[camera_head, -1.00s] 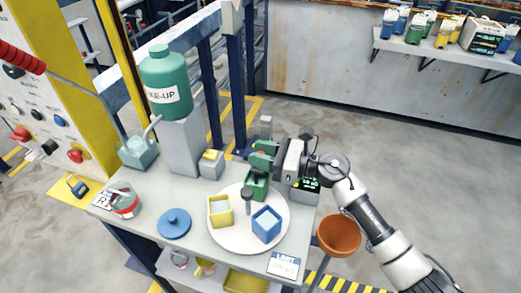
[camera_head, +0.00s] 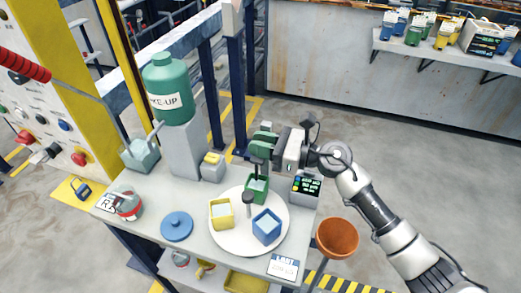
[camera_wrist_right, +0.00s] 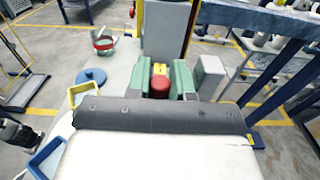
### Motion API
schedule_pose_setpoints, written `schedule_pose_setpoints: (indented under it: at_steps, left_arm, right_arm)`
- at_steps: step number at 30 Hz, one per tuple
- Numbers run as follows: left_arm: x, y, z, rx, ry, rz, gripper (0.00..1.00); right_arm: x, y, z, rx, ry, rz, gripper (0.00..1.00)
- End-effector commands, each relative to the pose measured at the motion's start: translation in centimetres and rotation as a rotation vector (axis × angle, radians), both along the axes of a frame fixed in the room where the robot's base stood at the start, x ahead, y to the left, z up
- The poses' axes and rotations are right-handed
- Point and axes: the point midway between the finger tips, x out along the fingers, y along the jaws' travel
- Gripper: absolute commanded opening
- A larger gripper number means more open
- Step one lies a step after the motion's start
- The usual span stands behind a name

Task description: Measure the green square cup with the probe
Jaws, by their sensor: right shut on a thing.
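The green square cup (camera_head: 257,189) stands on the far side of the round white plate (camera_head: 283,207), with pale liquid showing in it. My right gripper (camera_head: 262,151) has green fingers and is directly above this cup. In the right wrist view the gripper (camera_wrist_right: 160,82) is shut on a red-topped piece (camera_wrist_right: 159,88), which I take to be the probe. A dark lower part hangs toward the cup in the head view; I cannot tell whether its tip is inside. A meter with a lit display (camera_head: 306,185) stands right of the plate. My left gripper is not in view.
A yellow cup (camera_head: 221,215), a blue cup (camera_head: 267,227) and a dark post (camera_head: 248,203) share the plate. An orange bowl (camera_head: 338,238) is beyond the table's right edge.

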Motion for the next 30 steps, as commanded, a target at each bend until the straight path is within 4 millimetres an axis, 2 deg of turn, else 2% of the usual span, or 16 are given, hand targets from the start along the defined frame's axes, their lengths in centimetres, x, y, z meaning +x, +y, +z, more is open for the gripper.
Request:
schedule_pose_setpoints:
  at_steps: [2, 11, 12, 14, 23, 26, 30]
  left_arm:
    - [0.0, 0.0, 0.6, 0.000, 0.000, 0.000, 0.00]
    - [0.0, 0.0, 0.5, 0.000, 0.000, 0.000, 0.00]
    - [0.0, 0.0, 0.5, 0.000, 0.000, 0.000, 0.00]
    - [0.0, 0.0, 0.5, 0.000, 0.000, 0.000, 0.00]
    - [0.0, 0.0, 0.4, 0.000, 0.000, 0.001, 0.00]
    - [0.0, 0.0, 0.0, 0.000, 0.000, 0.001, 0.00]
    - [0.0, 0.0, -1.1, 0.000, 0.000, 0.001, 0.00]
  right_arm:
    - [0.0, -0.1, 1.2, -0.001, -0.004, -0.002, 0.00]
    - [0.1, 0.0, 1.5, 0.004, -0.006, -0.003, 0.00]
    - [0.1, 0.0, 1.5, 0.005, -0.006, -0.003, 0.25]
    - [0.1, 0.0, 1.5, 0.004, -0.006, -0.003, 0.33]
    - [0.0, -0.2, 1.2, 0.001, -0.003, -0.002, 0.33]
    - [-0.2, -1.1, 1.0, 0.000, -0.002, -0.004, 0.33]
    - [-1.1, -3.5, 0.8, -0.002, -0.003, -0.004, 0.33]
